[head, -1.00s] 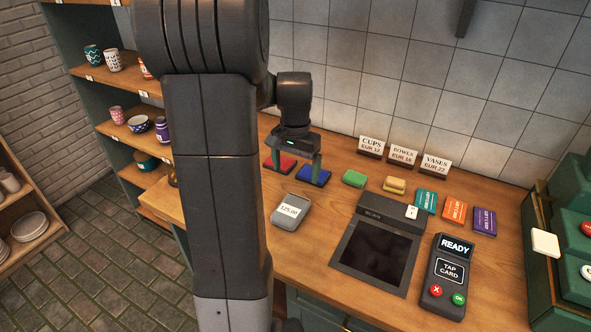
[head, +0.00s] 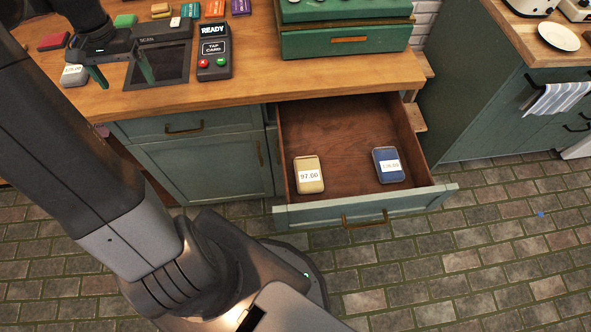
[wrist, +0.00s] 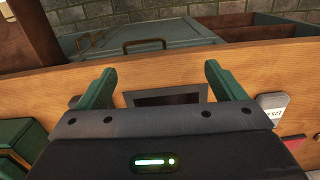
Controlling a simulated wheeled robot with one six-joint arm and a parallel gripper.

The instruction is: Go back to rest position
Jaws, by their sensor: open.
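My gripper (head: 121,74) is over the counter at the upper left of the head view, in front of the scanner (head: 158,65). Its two green fingers are apart with nothing between them. In the wrist view my gripper (wrist: 158,88) also shows open and empty, with the scanner's dark plate (wrist: 165,95) seen between the fingers.
A drawer (head: 330,212) stands open below the counter (head: 260,75), holding a yellow tin (head: 308,173) and a blue tin (head: 388,165). A card reader (head: 214,50) and a grey tin (head: 74,75) are on the counter.

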